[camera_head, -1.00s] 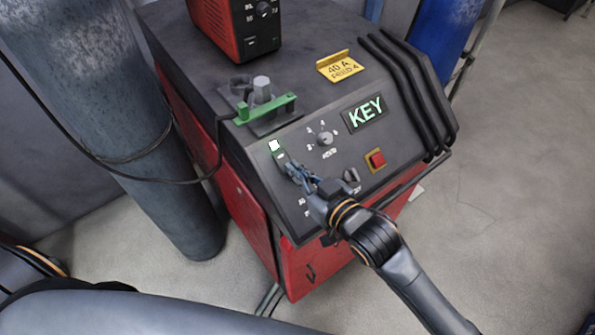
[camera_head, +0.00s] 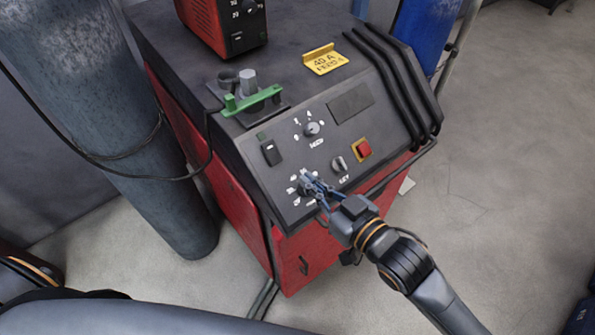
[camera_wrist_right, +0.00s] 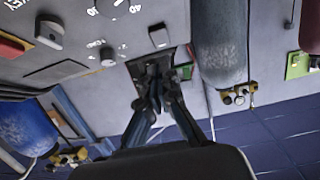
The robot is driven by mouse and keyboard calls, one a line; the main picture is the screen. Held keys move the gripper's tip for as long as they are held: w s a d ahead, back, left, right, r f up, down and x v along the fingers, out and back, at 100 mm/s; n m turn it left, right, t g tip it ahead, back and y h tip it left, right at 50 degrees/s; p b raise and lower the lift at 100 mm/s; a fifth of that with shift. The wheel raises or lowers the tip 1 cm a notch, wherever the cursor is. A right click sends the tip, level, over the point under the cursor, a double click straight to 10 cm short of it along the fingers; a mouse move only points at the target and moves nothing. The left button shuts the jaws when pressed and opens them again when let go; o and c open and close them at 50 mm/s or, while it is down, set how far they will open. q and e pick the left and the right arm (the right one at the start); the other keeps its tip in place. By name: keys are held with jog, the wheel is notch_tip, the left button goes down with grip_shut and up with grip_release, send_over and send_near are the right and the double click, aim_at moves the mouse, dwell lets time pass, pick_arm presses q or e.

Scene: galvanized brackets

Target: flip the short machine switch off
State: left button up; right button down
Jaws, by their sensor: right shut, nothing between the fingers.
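The display (camera_head: 350,102) is dark. My right gripper (camera_head: 307,180) is shut and empty. In the head view its tips are below and right of the switch, over the lower dial knob (camera_head: 303,191), partly hiding it; contact cannot be told. Its shut fingers also show in the right wrist view (camera_wrist_right: 154,75). My left gripper is not in view.
An upper knob (camera_head: 312,129), a key switch (camera_head: 338,164) and a red button (camera_head: 363,149) share the panel. A green-handled clamp (camera_head: 252,99) sits above it. A large grey cylinder (camera_head: 120,120) stands close on the left. Open floor (camera_head: 490,200) lies right.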

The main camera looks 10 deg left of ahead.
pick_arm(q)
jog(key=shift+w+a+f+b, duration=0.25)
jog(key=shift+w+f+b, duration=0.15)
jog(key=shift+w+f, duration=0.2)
pick_arm(e)
jog(key=v, duration=0.3)
jog(key=shift+s+d+f, duration=0.15)
jog(key=shift+d+f, duration=0.05)
jog(key=shift+f, duration=0.1)
jog(key=shift+d, duration=0.1)
